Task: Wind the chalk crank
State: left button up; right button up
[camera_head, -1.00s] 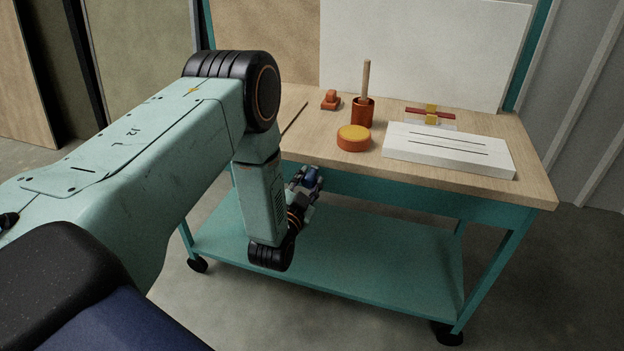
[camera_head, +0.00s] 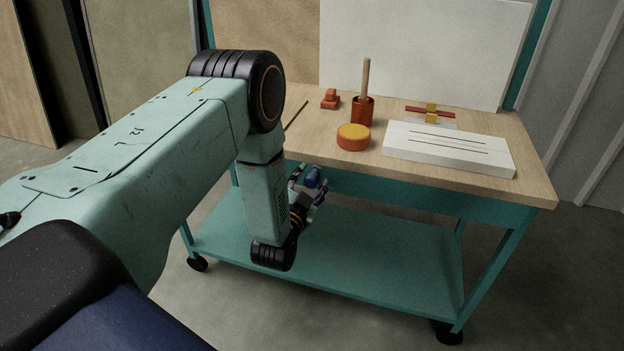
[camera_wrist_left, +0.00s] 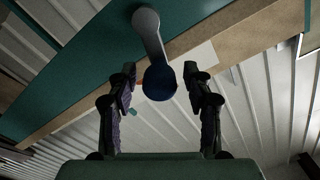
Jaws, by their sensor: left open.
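The crank has a grey metal arm (camera_wrist_left: 149,32) and a dark blue rounded knob (camera_wrist_left: 160,82) at its end. In the left wrist view it hangs from the teal edge of the cart. My left gripper (camera_head: 308,184) is open at the knob. In the left wrist view its two fingers (camera_wrist_left: 160,74) stand on either side of the knob, with a visible gap on each side. My right gripper is in neither view.
The teal cart has a wooden top (camera_head: 315,141) and a lower shelf (camera_head: 370,250). On top stand a white slotted block (camera_head: 450,155), an orange round tub with a yellow top (camera_head: 353,137), a red-brown cup with a stick (camera_head: 363,112) and a small orange object (camera_head: 331,100). A white board (camera_head: 425,45) stands behind.

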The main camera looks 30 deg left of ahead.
pick_arm(q)
jog(key=shift+p+v, duration=1.05)
jog(key=shift+v, duration=1.45)
jog(key=v, duration=0.7)
jog(key=shift+s, duration=0.3)
